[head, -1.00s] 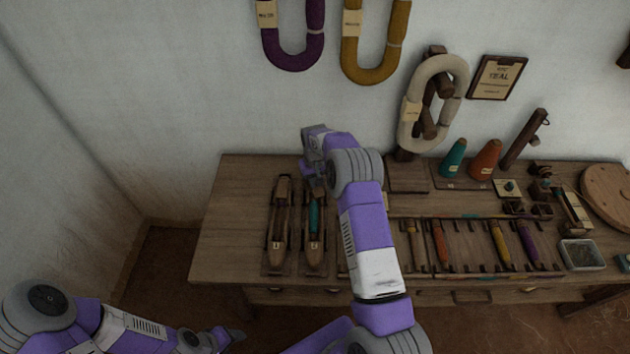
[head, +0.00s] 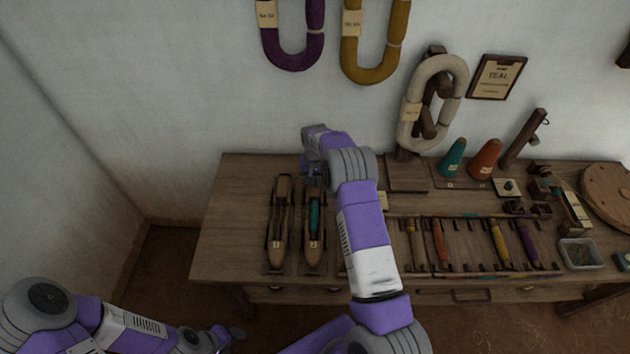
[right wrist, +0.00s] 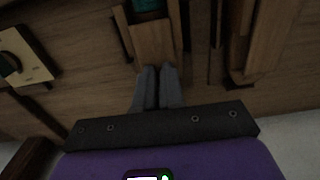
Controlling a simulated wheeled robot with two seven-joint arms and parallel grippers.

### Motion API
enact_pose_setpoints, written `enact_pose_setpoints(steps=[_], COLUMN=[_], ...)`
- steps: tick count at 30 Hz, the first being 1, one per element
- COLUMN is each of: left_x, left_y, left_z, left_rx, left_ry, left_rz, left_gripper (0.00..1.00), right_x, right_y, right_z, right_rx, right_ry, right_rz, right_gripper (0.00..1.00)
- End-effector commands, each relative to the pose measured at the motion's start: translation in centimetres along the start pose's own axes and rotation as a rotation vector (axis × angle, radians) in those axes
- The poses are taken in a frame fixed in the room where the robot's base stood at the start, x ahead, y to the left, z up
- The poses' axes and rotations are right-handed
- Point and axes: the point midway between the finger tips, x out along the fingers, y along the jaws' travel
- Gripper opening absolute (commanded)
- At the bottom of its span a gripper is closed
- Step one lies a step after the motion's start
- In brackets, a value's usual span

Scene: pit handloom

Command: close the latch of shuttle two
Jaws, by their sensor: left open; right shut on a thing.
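Shuttle two (head: 314,254) lies on the bench with a teal bobbin (head: 314,217) in its slot. Its far end is partly hidden by my right gripper (head: 315,184). In the right wrist view my right gripper's fingers (right wrist: 158,76) are close together at the end of shuttle two (right wrist: 152,42), with the teal bobbin (right wrist: 147,5) at the top edge. They are shut on its latch, which is too small and dark to make out between the fingertips. My left gripper (head: 238,334) is open and empty, low in front of the bench.
Shuttle one (head: 277,250) lies just left of shuttle two, without a bobbin; it shows on the right in the right wrist view (right wrist: 264,40). A rack of coloured bobbins (head: 470,258) is to the right. The bench's left end (head: 232,230) is clear.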

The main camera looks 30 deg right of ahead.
Motion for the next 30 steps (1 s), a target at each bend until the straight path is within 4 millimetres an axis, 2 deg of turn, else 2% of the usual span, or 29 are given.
enact_pose_setpoints(steps=[4, 5, 6, 7, 17, 23, 30], left_x=[0.0, 0.0, 0.0, 0.0, -0.1, -0.7, -1.7], left_y=[0.0, 0.0, 0.0, 0.0, 0.0, 0.3, 0.7], left_z=[0.0, 0.0, 0.0, 0.0, 0.0, 0.0, 0.1], left_rx=[0.0, 0.0, 0.0, 0.0, 0.0, 0.0, 0.0], left_ry=[0.0, 0.0, 0.0, 0.0, 0.0, 0.0, 0.0], left_rz=[0.0, 0.0, 0.0, 0.0, 0.0, 0.0, 0.0], left_gripper=[0.59, 0.59, 0.59, 0.59, 0.59, 0.59, 0.59], right_x=[0.0, 0.0, 0.0, 0.0, -0.3, -2.4, -6.5], right_y=[0.0, 0.0, 0.0, 0.0, 0.0, 0.0, -0.1], right_z=[0.0, 0.0, 0.0, 0.0, 0.0, -0.1, -0.1], right_rx=[0.0, 0.0, 0.0, 0.0, -0.001, -0.001, -0.001], right_ry=[0.0, 0.0, 0.0, 0.0, 0.001, 0.003, 0.003], right_rz=[-0.001, -0.001, -0.001, -0.001, -0.001, -0.002, -0.002], right_gripper=[0.0, 0.11, 0.17, 0.2, 0.2, 0.2, 0.2])
